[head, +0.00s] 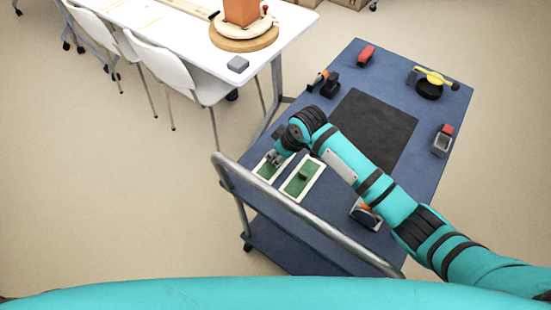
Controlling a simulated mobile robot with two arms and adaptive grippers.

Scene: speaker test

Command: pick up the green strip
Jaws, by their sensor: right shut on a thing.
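Two white-rimmed trays with green insides lie side by side on the blue cart top near its handle: a left tray (262,178) and a right tray (317,182). A small dark green piece (303,175) stands in the right tray. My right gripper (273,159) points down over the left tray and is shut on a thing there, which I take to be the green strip. The gripper and wrist hide most of it, and I cannot tell whether it is clear of the tray. My left gripper is out of view.
The blue cart (440,95) has a metal handle (295,212) and a black mat (372,128). A red block (366,55), a yellow-and-black item (431,82) and a grey-and-red item (442,140) stand near its edges. A white table (190,40) and chairs stand at left.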

